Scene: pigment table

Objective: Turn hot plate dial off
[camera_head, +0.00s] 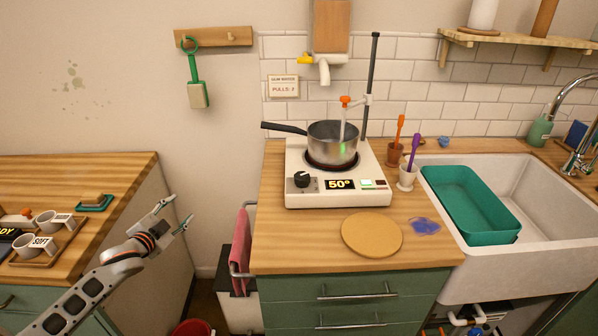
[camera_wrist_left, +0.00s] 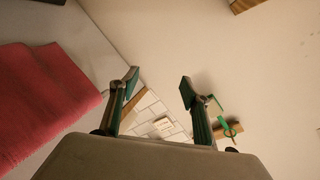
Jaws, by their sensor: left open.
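The white hot plate (camera_head: 290,186) stands on the wooden counter, with a black round dial (camera_head: 302,179) at the left of its front panel. Its display (camera_head: 340,184) reads 50°, with a green-lit switch to the right of it. A steel pot (camera_head: 333,143) with a black handle sits on the burner, with a probe clamped on a rod in it. My left gripper (camera_head: 180,213) is open and empty, left of the counter and well apart from the dial. In the left wrist view its two fingers (camera_wrist_left: 157,88) are spread with nothing between them. My right gripper is not in view.
A round wooden board (camera_head: 371,235) lies in front of the hot plate, beside a blue smear. Two small cups (camera_head: 407,178) with tools stand to its right. A pink towel (camera_head: 241,241) hangs at the counter's left side. A gap separates the left counter (camera_head: 120,172).

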